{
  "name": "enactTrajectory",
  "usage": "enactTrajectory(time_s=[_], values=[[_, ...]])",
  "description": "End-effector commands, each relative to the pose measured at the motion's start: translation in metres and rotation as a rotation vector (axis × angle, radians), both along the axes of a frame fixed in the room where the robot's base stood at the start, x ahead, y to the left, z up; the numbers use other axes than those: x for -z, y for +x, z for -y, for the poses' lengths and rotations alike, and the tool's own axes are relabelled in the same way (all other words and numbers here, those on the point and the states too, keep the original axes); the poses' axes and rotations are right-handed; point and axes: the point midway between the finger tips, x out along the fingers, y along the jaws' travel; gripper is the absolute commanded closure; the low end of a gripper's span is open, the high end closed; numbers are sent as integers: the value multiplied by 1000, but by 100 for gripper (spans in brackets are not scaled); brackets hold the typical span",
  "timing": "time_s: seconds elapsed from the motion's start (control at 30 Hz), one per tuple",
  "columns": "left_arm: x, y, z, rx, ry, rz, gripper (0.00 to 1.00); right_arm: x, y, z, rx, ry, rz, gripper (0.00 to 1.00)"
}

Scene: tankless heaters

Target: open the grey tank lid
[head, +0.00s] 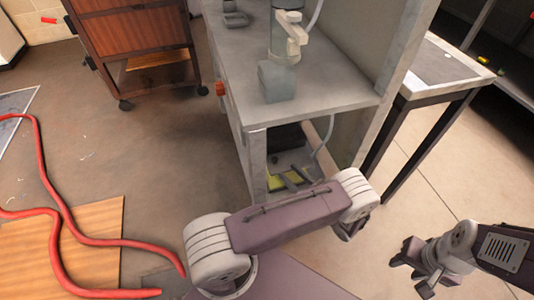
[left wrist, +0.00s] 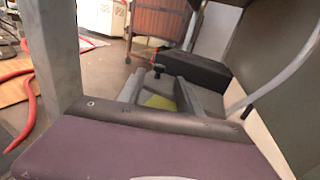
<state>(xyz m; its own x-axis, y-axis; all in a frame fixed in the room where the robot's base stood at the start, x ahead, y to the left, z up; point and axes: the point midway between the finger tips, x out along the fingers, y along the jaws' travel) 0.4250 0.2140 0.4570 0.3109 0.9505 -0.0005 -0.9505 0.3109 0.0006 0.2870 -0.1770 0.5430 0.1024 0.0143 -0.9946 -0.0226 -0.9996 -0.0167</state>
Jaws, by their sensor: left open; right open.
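A grey unit with a yellow-green patch (head: 276,183) sits low inside the open cabinet and is partly hidden by my left arm. In the left wrist view the grey unit (left wrist: 187,98) has a dark knob on it. I take this for the grey tank, but cannot clearly make out the lid's edge or whether it is raised. My left gripper (head: 346,232) is open, mostly hidden under its wrist, right of and in front of the cabinet opening. My right gripper (head: 412,281) is open and empty over the floor at lower right.
The grey cabinet (head: 325,82) carries a grey-green fixture (head: 279,80) on its top. Its side panel stands right of the opening. A dark-legged table (head: 440,65) is to the right. Red hoses (head: 60,235) lie on the left floor. A wooden cart (head: 135,35) stands behind.

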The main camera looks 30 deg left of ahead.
Motion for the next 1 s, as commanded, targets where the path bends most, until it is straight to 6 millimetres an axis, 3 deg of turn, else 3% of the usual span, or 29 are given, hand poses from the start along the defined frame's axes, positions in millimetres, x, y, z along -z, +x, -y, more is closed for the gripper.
enactTrajectory(time_s=[0.13,0.5,0.83,0.87,1.0], values=[[2,4,-14,-5,-1,0,58,6,0,0,0,0,0,58],[3,25,-79,-5,-3,1,58,31,0,0,0,0,0,58],[0,28,-87,-2,-3,-1,58,32,0,0,0,0,0,58],[0,28,-87,-2,-2,0,61,32,0,0,0,0,0,58],[0,28,-87,-2,-2,-1,100,32,0,0,0,0,0,58]])
